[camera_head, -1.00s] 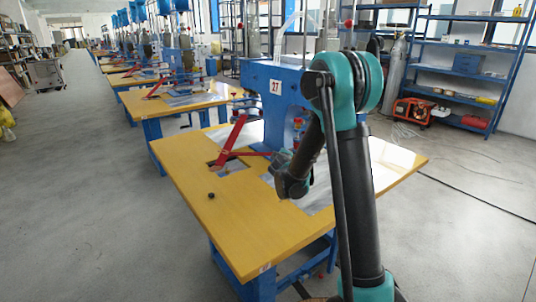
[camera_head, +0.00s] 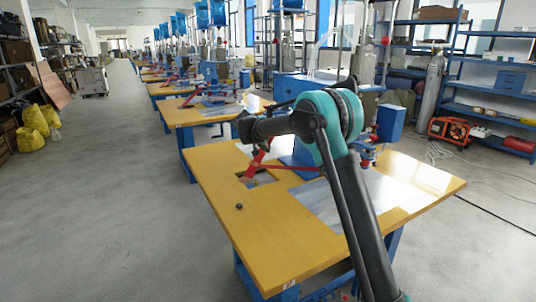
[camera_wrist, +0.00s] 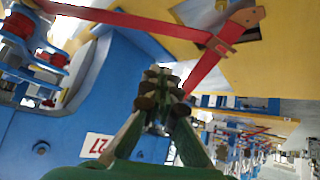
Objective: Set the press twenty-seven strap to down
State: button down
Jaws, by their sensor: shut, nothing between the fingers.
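The press twenty-seven strap (camera_head: 257,163) is a red bar slanting up from a cut-out in the yellow table, its upper part hidden behind my arm. A red link (camera_head: 295,167) runs from it to the right. In the wrist view the slanted strap (camera_wrist: 208,68) crosses behind my fingers and the link (camera_wrist: 130,18) runs along the top. My gripper (camera_wrist: 160,90) is shut and empty. In the head view my gripper (camera_head: 244,128) is above and left of the strap; whether it touches is unclear. The blue press body (camera_wrist: 40,150) bears a "27" plate (camera_wrist: 96,145).
Similar tables (camera_head: 190,112) stand in a row behind. Shelves (camera_head: 495,85) and an orange machine (camera_head: 452,129) are at right.

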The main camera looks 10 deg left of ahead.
jog(key=w+d+f, duration=0.2)
jog(key=w+f, duration=0.3)
jog(key=f, duration=0.4)
jog(key=shift+w+d+f, duration=0.15)
jog(key=shift+d+f, duration=0.05)
jog(key=shift+f, duration=0.15)
jog(key=f, duration=0.2)
jog(key=f+n+h, duration=0.1)
jog(key=f, duration=0.1)
jog(key=f+h, duration=0.1)
jog(key=f, duration=0.2)
jog(key=shift+d, duration=0.3)
jog(key=shift+s+d+f+n+h, duration=0.2)
jog(key=shift+f+n+h, duration=0.15)
jog(key=shift+f, duration=0.25)
